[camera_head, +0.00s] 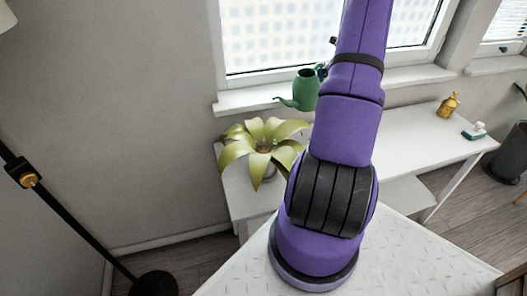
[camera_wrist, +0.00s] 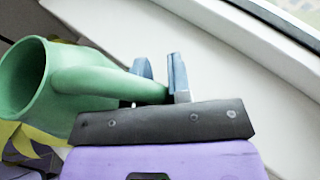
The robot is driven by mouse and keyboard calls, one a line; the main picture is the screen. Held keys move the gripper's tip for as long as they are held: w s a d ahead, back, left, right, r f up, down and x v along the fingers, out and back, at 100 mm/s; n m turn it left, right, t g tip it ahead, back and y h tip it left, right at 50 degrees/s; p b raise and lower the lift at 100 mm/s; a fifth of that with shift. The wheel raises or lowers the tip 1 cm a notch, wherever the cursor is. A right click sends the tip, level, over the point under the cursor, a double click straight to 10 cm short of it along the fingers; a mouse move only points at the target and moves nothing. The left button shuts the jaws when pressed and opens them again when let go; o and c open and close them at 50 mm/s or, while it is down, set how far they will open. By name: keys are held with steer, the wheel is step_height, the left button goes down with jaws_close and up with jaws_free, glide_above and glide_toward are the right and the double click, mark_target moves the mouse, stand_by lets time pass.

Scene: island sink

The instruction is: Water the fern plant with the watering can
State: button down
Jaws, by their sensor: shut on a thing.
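The green watering can (camera_head: 305,90) is held up in front of the window sill, above and to the right of the fern, its spout pointing left. In the wrist view its open body (camera_wrist: 28,80) is at the left, and its handle runs into my gripper (camera_wrist: 160,82). My gripper is shut on the handle; the head view mostly hides the fingers behind my arm. The fern plant (camera_head: 262,150) has broad yellow-green leaves and stands on the white table, below the can. Some of its leaves (camera_wrist: 22,140) show at the lower left of the wrist view.
The white table (camera_head: 415,137) runs along the wall under the window sill (camera_head: 250,100). A gold bottle (camera_head: 448,106) and a teal-and-white item (camera_head: 474,131) stand at its right end. A black floor lamp (camera_head: 75,225) stands at the left. My arm hides the table's middle.

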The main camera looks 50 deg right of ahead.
steer(key=a+f+n+h, duration=0.1)
steer(key=a+f+n, duration=0.1)
steer(key=f, duration=0.4)
steer(key=shift+a+f, duration=0.2)
steer(key=shift+a, duration=0.4)
steer(key=shift+h, duration=0.3)
steer(key=shift+d+r+m+y, duration=0.65)
steer(key=shift+d+r+m, duration=0.1)
steer(key=shift+d+r, duration=0.4)
steer(key=shift+d+r+m+y, duration=0.65)
steer(key=shift+d+r+m, duration=0.1)
steer(key=shift+d+r, duration=0.35)
steer(key=shift+r, duration=0.1)
steer(key=shift+a, duration=0.1)
